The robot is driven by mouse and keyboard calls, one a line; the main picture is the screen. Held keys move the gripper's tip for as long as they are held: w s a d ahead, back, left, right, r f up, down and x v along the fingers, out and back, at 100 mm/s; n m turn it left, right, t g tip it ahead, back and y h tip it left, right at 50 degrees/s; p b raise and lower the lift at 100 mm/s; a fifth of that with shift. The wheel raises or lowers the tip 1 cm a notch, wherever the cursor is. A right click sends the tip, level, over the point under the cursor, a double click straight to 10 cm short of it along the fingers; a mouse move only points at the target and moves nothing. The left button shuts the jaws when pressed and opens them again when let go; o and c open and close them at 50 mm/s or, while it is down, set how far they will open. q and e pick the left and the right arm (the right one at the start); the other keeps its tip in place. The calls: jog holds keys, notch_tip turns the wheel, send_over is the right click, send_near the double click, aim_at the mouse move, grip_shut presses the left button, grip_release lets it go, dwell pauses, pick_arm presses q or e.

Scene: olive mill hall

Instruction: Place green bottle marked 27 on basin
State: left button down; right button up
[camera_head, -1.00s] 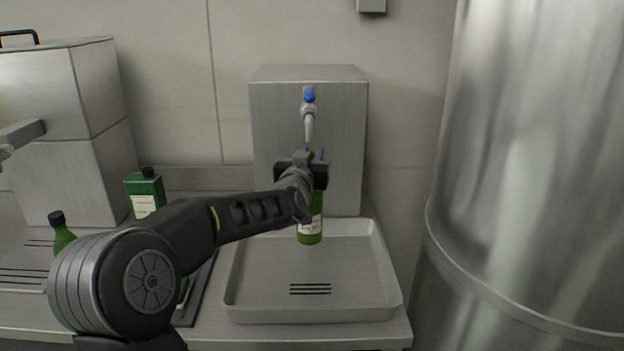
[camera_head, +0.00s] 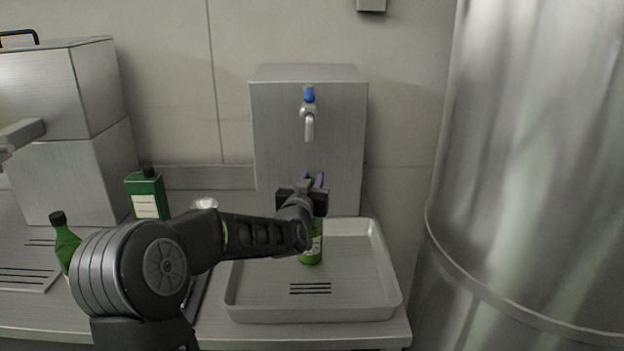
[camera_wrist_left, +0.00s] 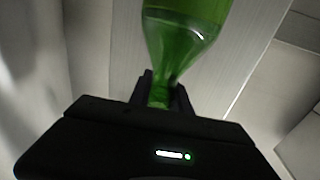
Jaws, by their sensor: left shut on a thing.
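A green bottle (camera_head: 311,252) with a pale label hangs in my left gripper (camera_head: 311,184) over the back part of the grey metal basin (camera_head: 246,306). The gripper is shut on the bottle, and its wrist hides the upper part in the head view. The left wrist view shows the green glass bottle (camera_wrist_left: 180,40) with its neck between the dark fingers. I cannot read a number on the label. I cannot tell whether the bottle's base touches the basin floor. My right gripper is not in view.
A tap with a blue top (camera_head: 309,96) sticks out of a metal box behind the basin. A rectangular dark green container (camera_head: 147,196) and another green bottle (camera_head: 64,240) stand at the left. A large steel tank (camera_head: 540,150) stands at the right. The basin's front is empty.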

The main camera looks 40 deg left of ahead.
pick_arm(q)
jog(key=shift+w+a, duration=0.1)
jog(key=shift+w, duration=0.05)
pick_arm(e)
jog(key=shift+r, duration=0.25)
pick_arm(q)
jog(key=shift+f, duration=0.15)
jog(key=c, duration=1.2)
grip_release()
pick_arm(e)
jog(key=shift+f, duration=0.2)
pick_arm(q)
jog(key=b+v, duration=0.3)
jog(key=v, duration=0.9)
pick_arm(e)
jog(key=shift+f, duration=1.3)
